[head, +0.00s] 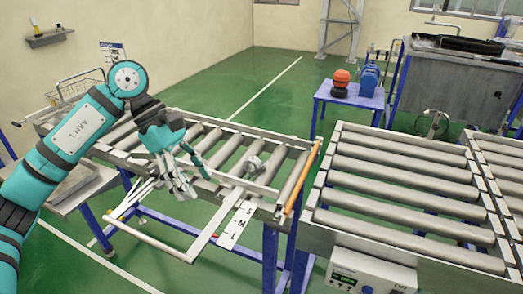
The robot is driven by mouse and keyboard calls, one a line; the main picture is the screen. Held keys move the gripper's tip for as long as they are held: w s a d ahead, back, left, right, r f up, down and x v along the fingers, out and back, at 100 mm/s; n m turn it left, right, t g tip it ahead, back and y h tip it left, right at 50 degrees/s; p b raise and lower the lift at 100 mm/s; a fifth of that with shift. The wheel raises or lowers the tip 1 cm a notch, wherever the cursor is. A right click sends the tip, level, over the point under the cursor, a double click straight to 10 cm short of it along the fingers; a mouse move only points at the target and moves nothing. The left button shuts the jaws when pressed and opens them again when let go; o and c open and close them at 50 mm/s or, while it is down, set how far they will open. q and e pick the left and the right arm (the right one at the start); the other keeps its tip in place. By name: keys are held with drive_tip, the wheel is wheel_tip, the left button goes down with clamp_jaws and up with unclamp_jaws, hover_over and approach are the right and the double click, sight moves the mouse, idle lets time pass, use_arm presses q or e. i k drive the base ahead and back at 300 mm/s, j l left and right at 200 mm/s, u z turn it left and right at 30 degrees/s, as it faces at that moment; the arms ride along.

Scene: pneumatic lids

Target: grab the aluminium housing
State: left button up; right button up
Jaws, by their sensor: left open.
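My right gripper is not in view.
An orange bar (302,180) edges the conveyor's right end. A white sign lettered S M L (235,225) hangs at the front frame. A wider roller conveyor (390,190) stands right, with a control box (365,275) below. A blue table (350,97) holds red and blue items.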

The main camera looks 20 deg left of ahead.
sight(257, 168)
drive_tip(key=i, duration=0.95)
